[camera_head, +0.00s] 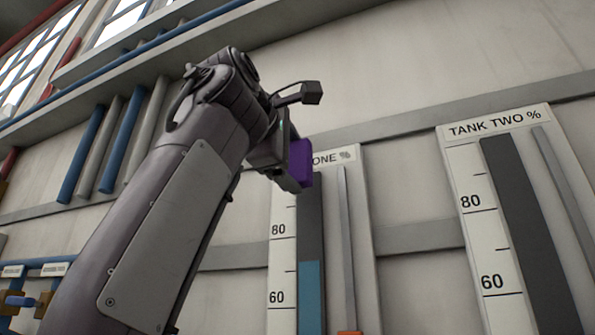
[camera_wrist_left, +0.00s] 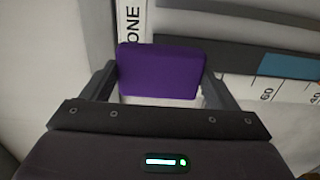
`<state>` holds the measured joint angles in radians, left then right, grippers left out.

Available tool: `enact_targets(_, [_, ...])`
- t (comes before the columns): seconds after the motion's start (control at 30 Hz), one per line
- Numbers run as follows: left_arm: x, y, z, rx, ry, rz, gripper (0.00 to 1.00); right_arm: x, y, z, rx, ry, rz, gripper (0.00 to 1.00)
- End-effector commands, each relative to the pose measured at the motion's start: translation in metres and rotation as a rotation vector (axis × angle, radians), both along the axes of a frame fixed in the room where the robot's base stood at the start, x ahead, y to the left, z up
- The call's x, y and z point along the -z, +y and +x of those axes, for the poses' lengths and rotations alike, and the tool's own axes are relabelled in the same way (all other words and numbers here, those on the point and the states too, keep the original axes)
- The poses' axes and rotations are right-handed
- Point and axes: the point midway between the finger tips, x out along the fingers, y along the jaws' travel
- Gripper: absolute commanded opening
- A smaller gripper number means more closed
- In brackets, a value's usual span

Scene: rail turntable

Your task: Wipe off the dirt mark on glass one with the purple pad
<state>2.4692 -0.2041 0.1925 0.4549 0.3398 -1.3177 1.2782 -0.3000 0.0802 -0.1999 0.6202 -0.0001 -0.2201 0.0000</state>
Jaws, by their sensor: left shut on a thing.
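My left gripper (camera_head: 292,165) is raised in front of the top of the tank one gauge. It is shut on the purple pad (camera_head: 300,160). In the left wrist view the purple pad (camera_wrist_left: 160,70) sits between the two fingers of the left gripper (camera_wrist_left: 160,85). The tank one gauge (camera_head: 283,250) has a white scale with 80 and 60 and a dark glass strip (camera_head: 310,230) with blue in its lower part. The pad and gripper hide part of its title. I see no dirt mark on the visible glass. I cannot tell whether the pad touches it. My right gripper is out of view.
The tank two gauge (camera_head: 465,165) stands to the right, with a dark strip (camera_head: 525,210). An orange marker (camera_head: 349,332) sits low beside the tank one strip. Blue and grey pipes (camera_head: 105,150) are on the wall at the left.

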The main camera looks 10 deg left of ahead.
Motion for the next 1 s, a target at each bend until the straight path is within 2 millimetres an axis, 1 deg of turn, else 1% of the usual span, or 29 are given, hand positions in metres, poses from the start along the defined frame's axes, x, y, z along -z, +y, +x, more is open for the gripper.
enact_targets(0.03, [0.002,0.001,-0.005,0.000,-0.002,0.000,0.63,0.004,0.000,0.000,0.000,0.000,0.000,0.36])
enact_targets(0.1, [0.001,0.002,-0.010,0.000,-0.002,0.000,0.63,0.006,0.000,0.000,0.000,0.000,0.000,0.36])
enact_targets(0.2, [0.001,0.003,-0.014,0.000,-0.001,0.000,0.63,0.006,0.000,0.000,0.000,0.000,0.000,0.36])
enact_targets(0.57, [0.000,0.003,-0.016,0.000,-0.001,-0.001,0.63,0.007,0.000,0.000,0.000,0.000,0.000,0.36])
enact_targets(0.67, [0.001,0.004,-0.022,-0.001,-0.002,-0.001,0.63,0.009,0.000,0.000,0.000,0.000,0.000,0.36])
enact_targets(0.9, [0.001,0.008,-0.041,-0.001,-0.001,0.000,0.63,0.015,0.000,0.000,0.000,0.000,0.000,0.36])
enact_targets(1.0, [0.000,0.009,-0.044,0.000,0.000,-0.001,0.63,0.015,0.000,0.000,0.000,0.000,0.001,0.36])
